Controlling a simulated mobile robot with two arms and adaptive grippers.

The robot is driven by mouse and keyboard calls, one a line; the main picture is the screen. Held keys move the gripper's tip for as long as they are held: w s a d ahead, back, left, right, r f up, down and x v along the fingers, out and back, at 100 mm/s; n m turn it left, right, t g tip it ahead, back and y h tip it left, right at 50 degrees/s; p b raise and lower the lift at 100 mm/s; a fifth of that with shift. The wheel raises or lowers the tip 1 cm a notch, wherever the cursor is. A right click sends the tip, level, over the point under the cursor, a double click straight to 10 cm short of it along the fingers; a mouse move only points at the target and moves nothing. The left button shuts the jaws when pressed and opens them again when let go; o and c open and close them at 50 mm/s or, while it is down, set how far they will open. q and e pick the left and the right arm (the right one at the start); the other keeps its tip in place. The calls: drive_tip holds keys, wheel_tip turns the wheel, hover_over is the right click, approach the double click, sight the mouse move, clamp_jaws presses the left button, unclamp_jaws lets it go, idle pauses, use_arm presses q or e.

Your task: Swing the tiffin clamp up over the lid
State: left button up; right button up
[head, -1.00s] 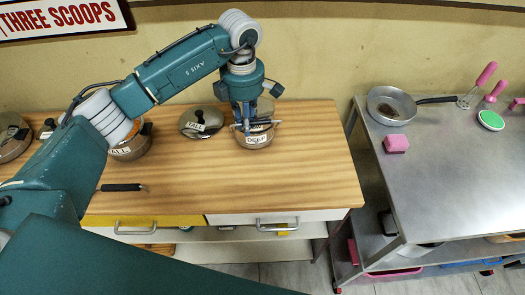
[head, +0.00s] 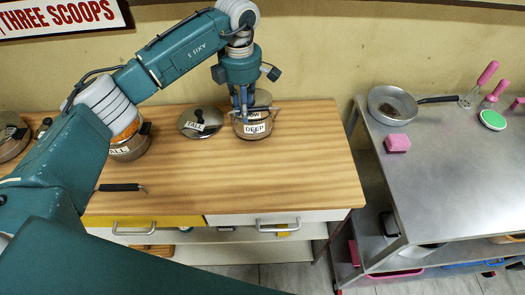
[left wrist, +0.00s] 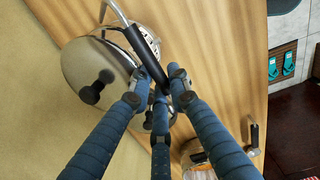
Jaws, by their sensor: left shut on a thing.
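A steel pot with a "DEEP" label (head: 256,129) stands near the back of the wooden worktop, with a second label above it. My left gripper (head: 243,112) is over its left side, blocking part of its top. In the left wrist view a metal bar with a black sleeve, which looks like the clamp (left wrist: 143,50), lies between my left gripper's three fingers (left wrist: 158,90). The gripper is shut on it. A shiny lid with a black knob (left wrist: 90,68) is left of the fingers. Whether the bar is over the lid cannot be told. My right gripper does not show.
A loose lid labelled "TALL" (head: 197,120) lies left of the pot, and a "TALL" pot (head: 128,147) stands further left. A black-handled tool (head: 120,187) lies near the front. The worktop (head: 260,180) is clear in front of the pot. A steel table (head: 450,170) stands right.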

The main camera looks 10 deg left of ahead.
use_arm(q)
drive_tip(key=shift+w+a+b, duration=0.15)
drive_tip(key=shift+w+a, duration=0.05)
drive_tip(key=shift+w, duration=0.3)
drive_tip(key=shift+w+a+b, duration=0.15)
drive_tip(key=shift+w+a, duration=0.05)
drive_tip(key=shift+w, duration=0.3)
drive_tip(key=o, duration=0.5)
drive_tip(key=shift+r, duration=0.1)
drive_tip(key=shift+r+p, duration=2.45)
drive_tip(key=shift+r, duration=1.5)
